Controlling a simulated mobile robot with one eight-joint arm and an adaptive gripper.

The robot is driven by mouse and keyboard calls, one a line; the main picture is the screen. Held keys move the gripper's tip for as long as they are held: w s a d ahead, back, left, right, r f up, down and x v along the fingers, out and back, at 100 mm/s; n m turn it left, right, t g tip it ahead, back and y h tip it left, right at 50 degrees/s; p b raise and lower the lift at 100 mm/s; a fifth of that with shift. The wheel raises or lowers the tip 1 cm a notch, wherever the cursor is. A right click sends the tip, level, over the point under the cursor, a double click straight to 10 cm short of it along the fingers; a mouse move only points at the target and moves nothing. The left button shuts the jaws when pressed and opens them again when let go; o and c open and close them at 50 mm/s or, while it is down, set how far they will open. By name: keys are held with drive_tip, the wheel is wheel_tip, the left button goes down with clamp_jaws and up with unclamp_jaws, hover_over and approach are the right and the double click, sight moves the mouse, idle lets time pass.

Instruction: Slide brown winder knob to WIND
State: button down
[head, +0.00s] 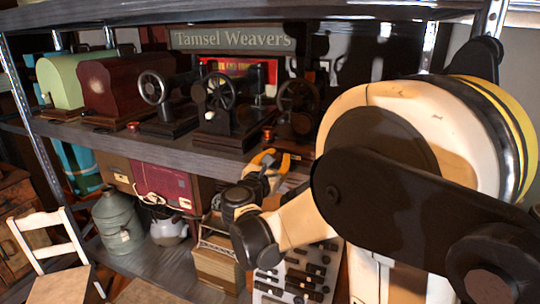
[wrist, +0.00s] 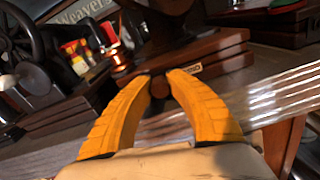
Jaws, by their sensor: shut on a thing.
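The brown winder knob (wrist: 160,86) is a small dark round knob at the front of a wooden sewing machine base (wrist: 215,55) in the wrist view. My gripper (wrist: 159,77) has its two orange fingers closed around the knob, one tip on each side. A small pale label (wrist: 190,70) sits just right of the knob; its lettering is too blurred to read surely. In the head view my gripper (head: 270,158) is at the shelf's front edge, below the rightmost sewing machine (head: 298,105). The knob cannot be made out there.
More sewing machines (head: 228,105) stand to the left on the wooden shelf (head: 215,152). A copper thread spool (wrist: 121,60) is left of the fingers. A board of dark parts (head: 300,272) stands below. My arm covers the head view's right side.

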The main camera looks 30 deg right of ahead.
drive_tip(key=shift+s+d, duration=0.1)
drive_tip(key=c, duration=1.2)
unclamp_jaws()
drive_tip(key=shift+s+d, duration=0.15)
drive_tip(key=shift+c, duration=0.2)
drive_tip(key=shift+a, duration=0.2)
drive_tip(key=v, duration=1.1)
drive_tip(key=shift+s+a, duration=0.25)
drive_tip(key=shift+s, duration=0.05)
